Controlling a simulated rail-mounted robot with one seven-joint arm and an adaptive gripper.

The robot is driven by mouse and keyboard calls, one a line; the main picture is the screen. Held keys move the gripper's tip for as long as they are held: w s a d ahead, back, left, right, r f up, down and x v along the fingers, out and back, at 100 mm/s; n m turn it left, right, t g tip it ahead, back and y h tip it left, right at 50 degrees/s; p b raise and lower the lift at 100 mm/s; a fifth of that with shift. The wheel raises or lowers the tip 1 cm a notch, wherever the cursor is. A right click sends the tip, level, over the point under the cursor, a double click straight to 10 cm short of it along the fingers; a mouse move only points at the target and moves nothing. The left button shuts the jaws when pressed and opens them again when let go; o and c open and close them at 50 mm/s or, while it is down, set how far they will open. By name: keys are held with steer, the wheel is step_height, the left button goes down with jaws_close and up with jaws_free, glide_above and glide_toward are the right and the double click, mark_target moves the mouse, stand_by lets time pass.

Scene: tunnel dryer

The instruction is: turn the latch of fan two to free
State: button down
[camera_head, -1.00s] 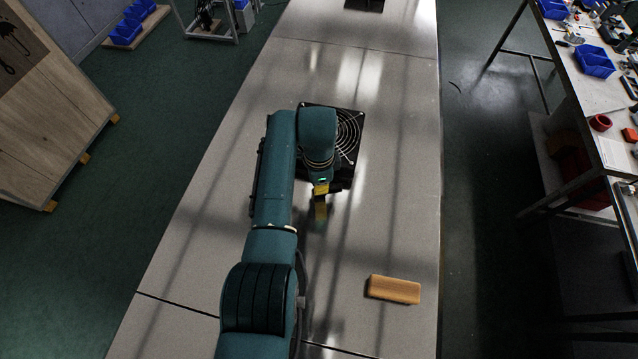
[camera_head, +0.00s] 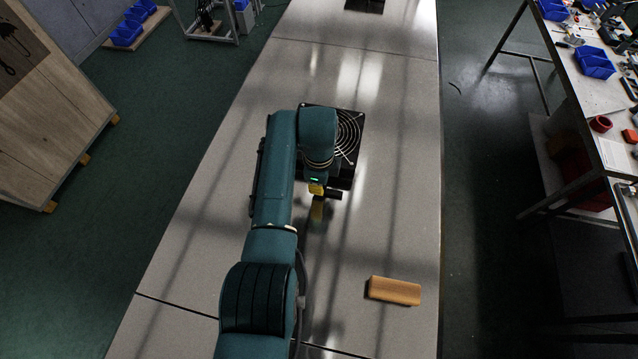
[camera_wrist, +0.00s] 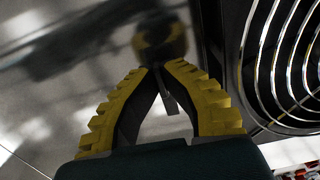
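The fan (camera_head: 348,135) is a black square unit with a round wire guard on the bench, partly hidden by my arm in the head view. Its guard rings (camera_wrist: 283,65) and dark frame fill the right of the wrist view. My gripper (camera_head: 316,189) is low, at the near side of the fan. In the wrist view its yellow-backed fingers (camera_wrist: 160,68) come together at the tips, beside the fan's frame. A thin dark piece (camera_wrist: 168,98) shows between the fingers; I cannot tell whether it is the latch. A short dark bar (camera_head: 334,195) shows right of the gripper in the head view.
A wooden block (camera_head: 394,290) lies on the bench at the near right. Another dark unit (camera_head: 364,5) stands at the far end. The bench (camera_head: 395,220) is otherwise clear around the fan. A side table with blue bins (camera_head: 595,62) stands at the right.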

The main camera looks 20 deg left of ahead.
steer(key=shift+f, duration=0.1)
steer(key=c, duration=1.2)
jaws_free()
step_height(320, 180, up, 12)
steer(key=shift+r, duration=0.1)
